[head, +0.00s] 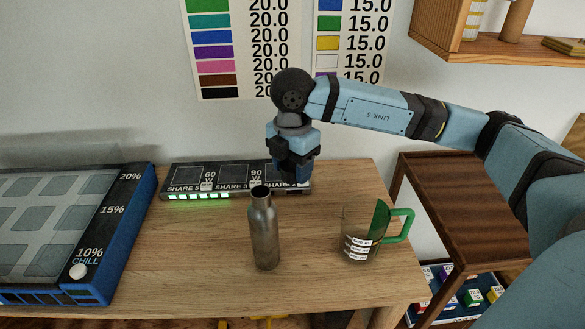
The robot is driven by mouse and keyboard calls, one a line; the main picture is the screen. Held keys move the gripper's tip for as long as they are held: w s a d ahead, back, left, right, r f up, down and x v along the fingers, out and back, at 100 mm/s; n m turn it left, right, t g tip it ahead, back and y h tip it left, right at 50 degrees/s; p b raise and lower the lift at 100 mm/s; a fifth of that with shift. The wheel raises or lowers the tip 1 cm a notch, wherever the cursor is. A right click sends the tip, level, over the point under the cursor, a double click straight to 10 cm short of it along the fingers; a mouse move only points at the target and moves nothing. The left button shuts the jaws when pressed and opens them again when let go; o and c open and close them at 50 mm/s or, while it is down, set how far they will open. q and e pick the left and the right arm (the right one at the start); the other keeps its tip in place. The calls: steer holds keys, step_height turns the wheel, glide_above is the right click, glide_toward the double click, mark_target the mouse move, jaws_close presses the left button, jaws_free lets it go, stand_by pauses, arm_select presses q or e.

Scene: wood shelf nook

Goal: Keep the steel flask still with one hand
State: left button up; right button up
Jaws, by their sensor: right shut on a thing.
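The steel flask (264,235) stands upright on the wooden table, near its front edge, with its dark open mouth at the top. My right gripper (293,180) points down behind and to the right of the flask's mouth, at the right end of a black labelled panel. A gap shows between the gripper and the flask in the picture. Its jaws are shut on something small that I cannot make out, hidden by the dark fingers. My left gripper is not in view.
The black panel (205,183) with green lights lies along the table's back. A clear measuring cup with a green handle (399,226) stands right of the flask. A blue-framed tray unit (128,235) fills the left. A brown shelf (431,195) stands at the right. Bare wood (190,260) lies left of the flask.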

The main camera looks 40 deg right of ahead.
steer(key=n, duration=0.4)
steer(key=a+n, duration=0.1)
steer(key=shift+w+r+n, duration=0.25)
steer(key=shift+w+n, duration=0.15)
steer(key=n, duration=0.5)
steer(key=shift+w+a+r, duration=0.15)
steer(key=shift+w+a, duration=0.15)
steer(key=w+a+r+m, duration=0.1)
steer(key=w+a+m, duration=0.1)
steer(key=m, duration=1.5)
steer(key=w+a+r+m, duration=0.2)
steer(key=a+m, duration=0.1)
steer(key=m, duration=1.4)
steer(key=shift+a+r+m, duration=0.25)
steer(key=shift+m, duration=0.15)
